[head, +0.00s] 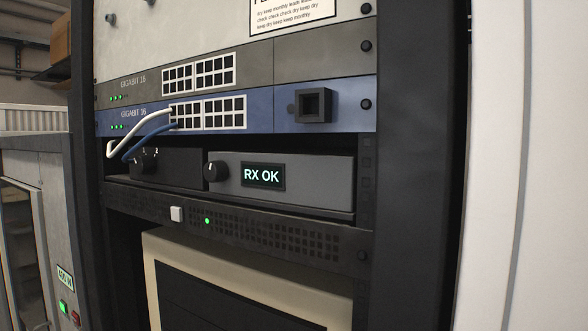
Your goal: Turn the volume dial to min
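A dark round knob (217,171) with a light pointer line sits at the left of a grey unit (310,183) in the rack. The unit's small screen (263,176) reads "RX OK". A second dark dial (140,164) with small white marks, seemingly numbers, is on the darker unit to its left, partly behind hanging cables. No readable volume label shows, so I cannot tell which one is the volume dial. Neither of my grippers is in view.
A white cable (138,124) and a blue cable (148,140) loop from the blue switch (265,110) in front of the left dial. A vent panel (280,235) with a white button (177,214) is below. A grey cabinet (45,165) stands left.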

